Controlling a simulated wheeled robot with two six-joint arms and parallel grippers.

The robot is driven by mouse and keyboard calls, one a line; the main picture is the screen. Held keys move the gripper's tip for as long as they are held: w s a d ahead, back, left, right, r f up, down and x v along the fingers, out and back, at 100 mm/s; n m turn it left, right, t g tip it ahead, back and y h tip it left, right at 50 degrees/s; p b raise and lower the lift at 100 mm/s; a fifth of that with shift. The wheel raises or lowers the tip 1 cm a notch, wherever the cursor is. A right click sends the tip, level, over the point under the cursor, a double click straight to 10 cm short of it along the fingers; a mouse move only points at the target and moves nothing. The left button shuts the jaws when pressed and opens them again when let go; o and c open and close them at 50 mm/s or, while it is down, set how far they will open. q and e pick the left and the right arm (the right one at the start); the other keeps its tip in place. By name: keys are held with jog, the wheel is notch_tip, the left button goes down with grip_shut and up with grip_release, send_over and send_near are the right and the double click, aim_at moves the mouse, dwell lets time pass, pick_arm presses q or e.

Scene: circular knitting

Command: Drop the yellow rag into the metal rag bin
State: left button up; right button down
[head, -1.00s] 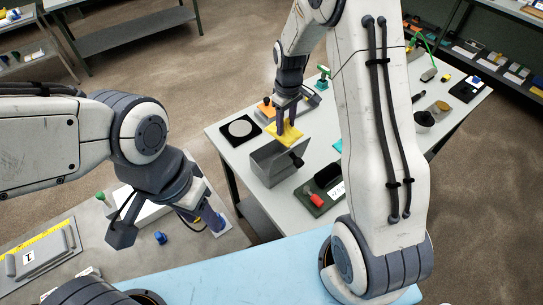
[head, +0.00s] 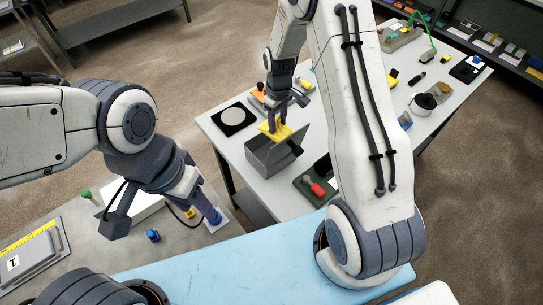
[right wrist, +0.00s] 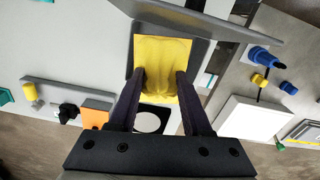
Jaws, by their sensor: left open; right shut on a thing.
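The yellow rag (head: 278,132) is in my right gripper (head: 276,122), which is shut on it. The rag is at the open top of the grey metal rag bin (head: 272,160), whose lid stands raised. In the right wrist view the rag (right wrist: 162,62) lies between my right gripper's fingers (right wrist: 160,82), within the outline of the bin's opening, with the bin's rim (right wrist: 205,52) beside it. How deep the rag sits in the bin is hard to tell. My left gripper (head: 208,220) is open over the grey table at the left, away from the rag.
A black square with a white disc (head: 233,116) lies left of the bin. A dark green tray with a red-handled tool (head: 316,188) lies right of it. A white box (head: 128,199) and a blue piece (head: 153,236) are near my left arm.

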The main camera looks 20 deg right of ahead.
jog(key=shift+f+b, duration=0.75)
jog(key=shift+f, duration=0.7)
jog(key=shift+c, duration=1.3)
grip_release()
